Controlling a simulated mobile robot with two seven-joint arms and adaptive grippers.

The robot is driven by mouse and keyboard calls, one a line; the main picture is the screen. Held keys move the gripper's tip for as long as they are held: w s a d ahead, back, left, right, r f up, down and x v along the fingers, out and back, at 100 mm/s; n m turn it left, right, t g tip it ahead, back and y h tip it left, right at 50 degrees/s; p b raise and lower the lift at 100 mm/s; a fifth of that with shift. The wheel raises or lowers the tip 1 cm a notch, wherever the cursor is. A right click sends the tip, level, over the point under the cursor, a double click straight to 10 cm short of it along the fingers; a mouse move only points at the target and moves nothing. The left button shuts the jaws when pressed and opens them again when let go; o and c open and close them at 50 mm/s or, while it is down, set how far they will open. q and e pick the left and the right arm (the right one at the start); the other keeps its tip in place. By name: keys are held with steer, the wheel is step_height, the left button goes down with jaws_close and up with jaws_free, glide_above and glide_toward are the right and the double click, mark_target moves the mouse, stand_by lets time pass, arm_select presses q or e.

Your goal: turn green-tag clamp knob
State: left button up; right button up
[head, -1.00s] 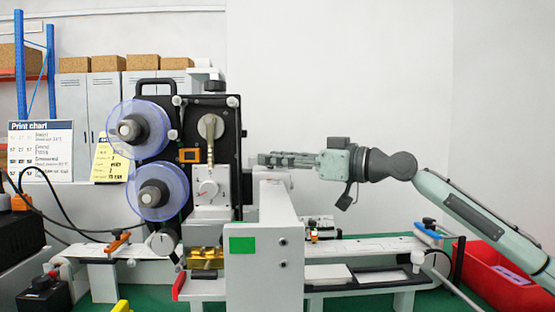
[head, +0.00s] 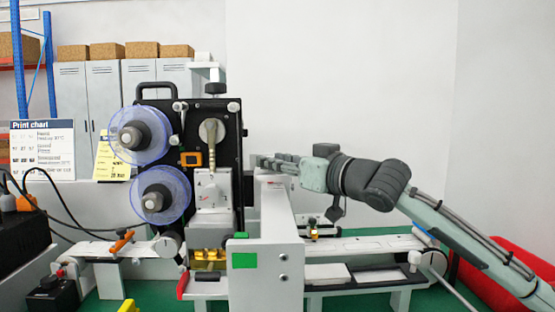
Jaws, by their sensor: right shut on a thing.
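The green tag (head: 244,260) is on the near face of a white upright bracket (head: 277,222) at the front of the machine. My right gripper (head: 268,162) is at the top of this bracket, with its fingers pointing left toward the black machine plate. The fingers are shut on the clamp knob, which they hide almost fully, so its turn angle cannot be read. My left gripper is not in view.
The black machine (head: 188,120) with two blue-rimmed reels stands just left of the fingers. A white rail (head: 375,245) runs to the right below my arm. A red bin (head: 490,265) is at the right. The space above the bracket is free.

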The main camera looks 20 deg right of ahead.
steer(key=shift+a+m+t+h, duration=0.15)
steer(key=shift+m+t+h, duration=0.35)
steer(key=shift+m+h, duration=0.65)
steer(key=shift+h, duration=0.35)
steer(key=o, duration=1.2)
steer(key=shift+c, duration=0.2)
steer(key=shift+s, duration=0.1)
steer(key=v, duration=1.2)
steer(key=shift+f, duration=0.1)
